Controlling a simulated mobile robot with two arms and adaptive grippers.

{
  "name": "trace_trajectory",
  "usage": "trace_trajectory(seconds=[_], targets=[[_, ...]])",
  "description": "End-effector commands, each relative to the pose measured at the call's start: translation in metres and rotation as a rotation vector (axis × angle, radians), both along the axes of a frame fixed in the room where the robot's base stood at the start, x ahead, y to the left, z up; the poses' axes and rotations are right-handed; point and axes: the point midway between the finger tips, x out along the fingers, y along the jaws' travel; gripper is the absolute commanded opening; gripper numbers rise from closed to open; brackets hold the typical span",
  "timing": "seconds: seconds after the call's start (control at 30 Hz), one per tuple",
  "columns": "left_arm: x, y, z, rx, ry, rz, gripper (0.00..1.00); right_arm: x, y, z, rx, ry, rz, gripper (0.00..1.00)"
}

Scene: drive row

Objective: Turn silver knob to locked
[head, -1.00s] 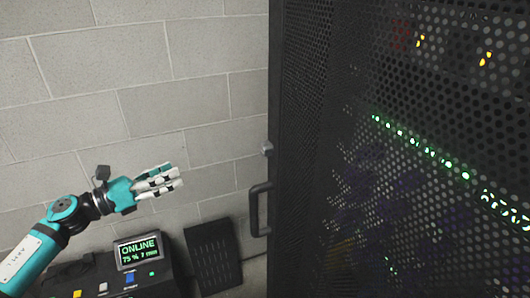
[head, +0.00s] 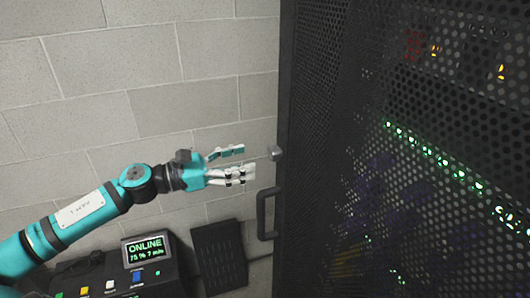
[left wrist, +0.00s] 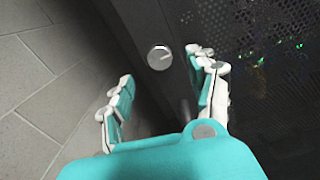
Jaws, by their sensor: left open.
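The silver knob (head: 276,153) sits on the front edge of the dark cabinet door, above its handle. In the left wrist view the knob (left wrist: 159,57) is a round silver disc with a light line pointing up and to the right. My left gripper (head: 245,163) is open, just left of the knob in the head view. In the left wrist view its fingers (left wrist: 165,88) are spread to either side below the knob, with nothing between them. The fingers do not visibly touch the knob. My right gripper is not in view.
The perforated cabinet door (head: 400,190) fills the right, with lit lights behind it. A black handle (head: 263,214) sticks out below the knob. A black unit with a screen reading ONLINE (head: 146,249) and a dark panel (head: 217,256) stand below my left arm, by the block wall.

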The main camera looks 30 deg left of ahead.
Motion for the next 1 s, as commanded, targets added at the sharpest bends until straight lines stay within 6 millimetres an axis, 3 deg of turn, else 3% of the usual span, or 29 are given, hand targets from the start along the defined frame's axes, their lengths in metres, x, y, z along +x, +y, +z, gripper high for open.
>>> trace_trajectory(seconds=[0.5,0.97,1.0], targets=[[0.043,-0.034,0.003,-0.002,-0.001,0.003,0.59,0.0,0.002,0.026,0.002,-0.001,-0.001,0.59],[0.049,-0.04,0.0,0.0,0.001,0.002,0.59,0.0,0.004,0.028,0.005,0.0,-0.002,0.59],[0.048,-0.04,0.0,0.0,0.001,0.002,0.55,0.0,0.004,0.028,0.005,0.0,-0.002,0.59]])
